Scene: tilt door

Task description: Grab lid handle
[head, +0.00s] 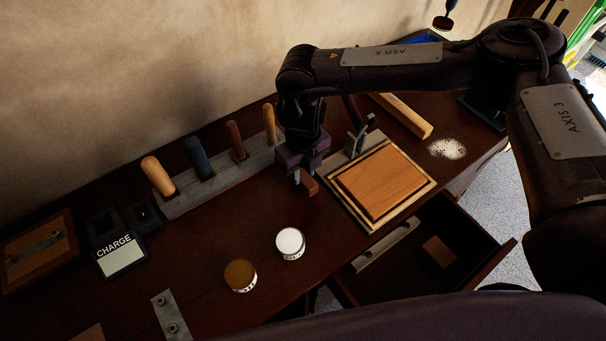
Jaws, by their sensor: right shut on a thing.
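My right gripper (304,172) reaches down over the workbench from the right-hand arm. It is shut on a small reddish-brown block (310,185), whose end sticks out below the jaws. A square wooden panel with a grey metal handle bar (37,246) lies at the far left of the bench, well apart from my right gripper. A framed wooden board (382,184) with a grey metal clamp (356,141) lies just right of the gripper. I cannot tell which piece is the lid. My left gripper is not in view.
A rack (220,180) holds several handled tools along the wall. A CHARGE box (120,256), a white-topped jar (290,242) and a brown-topped jar (240,274) stand on the bench. An open drawer (478,262) at the front right holds a small block (438,251).

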